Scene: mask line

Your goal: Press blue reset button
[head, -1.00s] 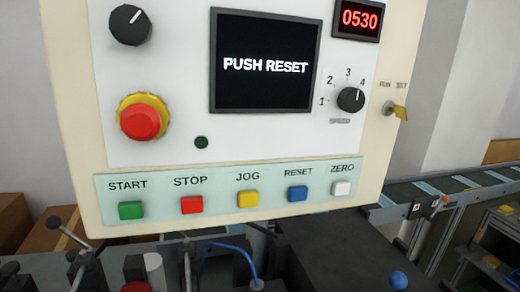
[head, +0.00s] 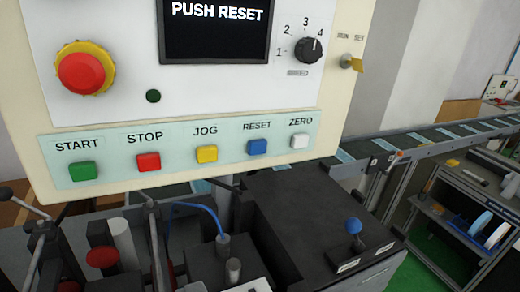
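The blue reset button (head: 257,147) sits under the RESET label in the button row of the control panel (head: 330,120). The yellow jog button (head: 207,154) is on its left and the white zero button (head: 299,142) on its right. The red stop button (head: 149,162) and green start button (head: 83,171) are further left. The screen (head: 214,30) above reads PUSH RESET. My gripper does not show in the head view.
A red emergency stop (head: 82,68) on a yellow collar and a speed knob (head: 308,50) stick out above the row. A conveyor (head: 430,142) runs behind on the right.

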